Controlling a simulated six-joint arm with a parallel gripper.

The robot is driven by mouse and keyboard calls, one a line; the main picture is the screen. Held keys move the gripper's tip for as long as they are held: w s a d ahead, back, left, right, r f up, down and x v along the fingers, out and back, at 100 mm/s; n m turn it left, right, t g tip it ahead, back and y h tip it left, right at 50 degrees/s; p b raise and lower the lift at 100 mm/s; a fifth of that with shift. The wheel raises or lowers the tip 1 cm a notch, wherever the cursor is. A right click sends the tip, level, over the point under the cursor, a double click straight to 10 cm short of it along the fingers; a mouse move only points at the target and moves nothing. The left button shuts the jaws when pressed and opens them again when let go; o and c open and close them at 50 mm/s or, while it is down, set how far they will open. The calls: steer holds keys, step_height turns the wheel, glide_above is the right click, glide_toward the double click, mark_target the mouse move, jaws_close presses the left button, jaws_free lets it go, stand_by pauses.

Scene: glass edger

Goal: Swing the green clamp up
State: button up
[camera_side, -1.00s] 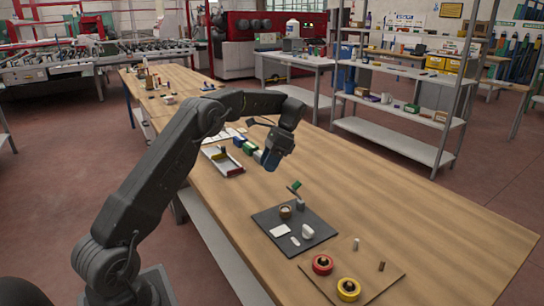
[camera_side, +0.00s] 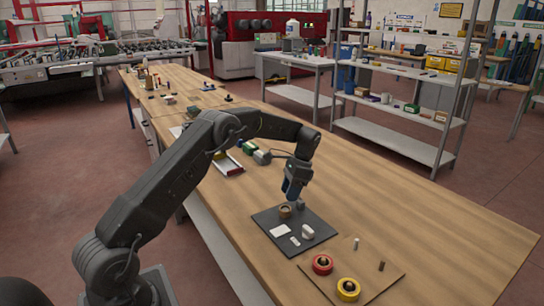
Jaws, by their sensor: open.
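The clamp's grey base (camera_side: 301,206) stands at the back right of the dark square mat (camera_side: 272,216). Its green lever is hidden behind or within my gripper, so its angle cannot be made out. My gripper (camera_side: 292,197) points down right at the clamp, open, with its fingers at or very near the lever. Whether they touch it cannot be told.
In front lie a red ring (camera_side: 322,264) and a yellow ring (camera_side: 348,289) on a thin board. The table to the right is clear.

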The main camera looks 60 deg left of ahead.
steer(key=s+f+t, duration=0.1)
steer(key=t, duration=0.1)
steer(key=f+t, duration=0.1)
steer(key=t, duration=0.1)
steer(key=shift+s, duration=0.4)
step_height(320, 180, up, 14)
steer(key=s+d+r+n+t, duration=0.2)
steer(key=s+d+r+t, duration=0.1)
steer(key=s+d+r, duration=0.6)
steer(key=s+d, duration=0.4)
steer(key=shift+s+d+r+y, duration=0.15)
steer(key=shift+d+r+y, duration=0.05)
steer(key=shift+r+y, duration=0.1)
steer(key=w+a+f+n+g+y, duration=0.1)
steer(key=w+a+f+n+g, duration=0.25)
steer(key=w, duration=0.55)
steer(key=w+a+f+n+y, duration=0.2)
steer(key=w+a+f, duration=0.3)
steer(key=w, duration=0.5)
steer(key=x, duration=0.7)
steer(key=a+x, duration=0.1)
steer(key=x, duration=0.3)
steer(key=shift+s+f, duration=0.2)
steer(key=shift+s, duration=0.15)
steer(key=shift+c, duration=0.3)
